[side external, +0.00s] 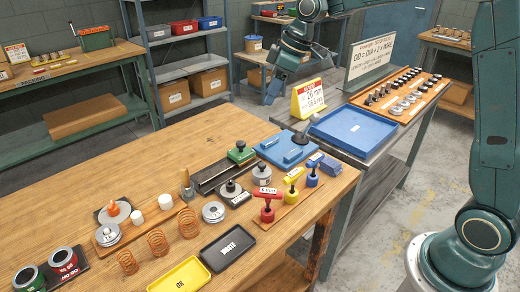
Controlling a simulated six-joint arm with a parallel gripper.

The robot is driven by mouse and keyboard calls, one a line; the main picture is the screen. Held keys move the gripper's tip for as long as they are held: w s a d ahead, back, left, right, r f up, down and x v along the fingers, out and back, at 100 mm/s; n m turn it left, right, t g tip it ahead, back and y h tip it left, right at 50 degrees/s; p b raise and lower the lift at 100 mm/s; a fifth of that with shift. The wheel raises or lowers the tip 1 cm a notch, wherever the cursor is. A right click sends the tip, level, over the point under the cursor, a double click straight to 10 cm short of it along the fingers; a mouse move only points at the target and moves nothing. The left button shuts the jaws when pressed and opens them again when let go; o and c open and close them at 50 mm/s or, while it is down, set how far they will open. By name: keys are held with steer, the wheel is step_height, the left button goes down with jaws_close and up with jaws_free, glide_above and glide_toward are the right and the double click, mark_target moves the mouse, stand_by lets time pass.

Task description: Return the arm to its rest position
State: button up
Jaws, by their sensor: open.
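My gripper (270,97) hangs in the upper middle of the side external view, at the end of my green arm. It points down and slightly left, and nothing shows in it. It appears beyond the wooden workbench (215,150) in the picture, left of the yellow sign (308,98), apart from the objects there. The fingertips are small and dark, so the gap between them is hard to see. The upper part of my arm runs out of the frame at the top.
The bench holds several copper springs (158,242), a yellow tray (180,277), a black tray (228,247) and red, yellow and blue-handled tools (267,205). A blue tray (355,129) and a wooden rack (403,94) stand on the grey side table. Shelves (185,60) stand behind.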

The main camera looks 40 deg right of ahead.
steer(key=s+r+m+t+h, duration=0.2)
steer(key=s+m, duration=0.5)
steer(key=s, duration=2.4)
steer(key=shift+s+a+m+h, duration=0.15)
steer(key=shift+s+m+h, duration=0.15)
steer(key=shift+s, duration=0.1)
